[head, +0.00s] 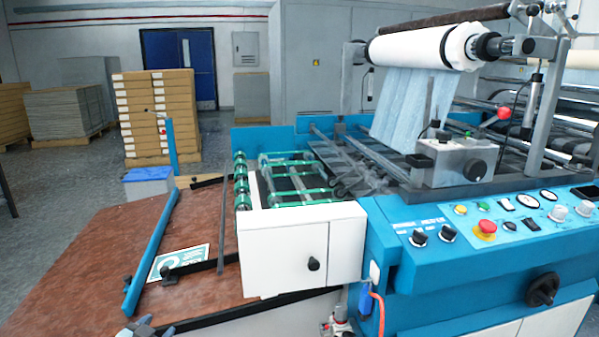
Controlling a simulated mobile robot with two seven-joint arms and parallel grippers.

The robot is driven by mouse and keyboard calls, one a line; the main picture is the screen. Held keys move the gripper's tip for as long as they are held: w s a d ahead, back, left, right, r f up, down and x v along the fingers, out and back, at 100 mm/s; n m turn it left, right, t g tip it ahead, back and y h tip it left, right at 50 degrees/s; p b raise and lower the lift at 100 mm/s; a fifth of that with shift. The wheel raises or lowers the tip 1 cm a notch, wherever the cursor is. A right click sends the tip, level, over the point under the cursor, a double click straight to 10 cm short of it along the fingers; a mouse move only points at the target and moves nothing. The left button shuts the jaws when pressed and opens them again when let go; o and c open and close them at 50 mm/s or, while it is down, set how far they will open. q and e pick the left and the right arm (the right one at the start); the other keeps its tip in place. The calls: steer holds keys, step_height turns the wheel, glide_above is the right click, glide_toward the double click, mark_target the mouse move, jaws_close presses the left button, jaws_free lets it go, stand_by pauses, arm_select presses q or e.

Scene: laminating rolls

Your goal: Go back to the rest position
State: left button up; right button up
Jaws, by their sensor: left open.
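My left gripper (146,328) shows only in part at the bottom edge of the head view, left of centre. It is open, and I see nothing between its fingers. It is in front of the brown feed table (80,270) of the laminating machine. The rest of my left arm is out of the picture. I do not make out my right gripper. The white film roll (415,50) sits on its shaft above the machine, with film running down from it.
The machine's blue control panel (480,230), with buttons and a red emergency stop (485,229), fills the right side. A white box cover (283,246) stands at the centre. A green-and-white sheet (180,262) lies on the table. Pallet stacks (158,115) stand behind.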

arm_select(q)
steer(key=s+d+f+g+h, duration=0.1)
steer(key=s+d+f+h, duration=0.15)
steer(key=s+d, duration=0.7)
steer(key=s+d+r+n+h, duration=0.1)
steer(key=s+d+r, duration=0.1)
steer(key=s+d, duration=0.5)
steer(key=s+d+r+n+h, duration=0.1)
steer(key=s+d+r+n, duration=0.15)
steer(key=s, duration=0.85)
steer(key=s+a+r+g+y+p, duration=0.1)
steer(key=r+p, duration=0.5)
steer(key=p, duration=1)
steer(key=s+a+r+g+y+p, duration=0.1)
steer(key=r+p, duration=0.6)
steer(key=p, duration=0.9)
steer(key=shift+s+a+r+m+g+y, duration=0.25)
steer(key=shift+a+m+g+y, duration=0.3)
steer(key=shift+a, duration=0.25)
arm_select(e)
steer(key=s+d+r+g+h, duration=0.1)
steer(key=d+r, duration=0.1)
steer(key=r, duration=0.5)
steer(key=s+d+r+g+h, duration=0.1)
steer(key=s+d+r, duration=0.1)
steer(key=r, duration=0.5)
steer(key=shift+s+d+r+g, duration=0.15)
steer(key=shift+r+g, duration=0.1)
steer(key=shift+g, duration=0.15)
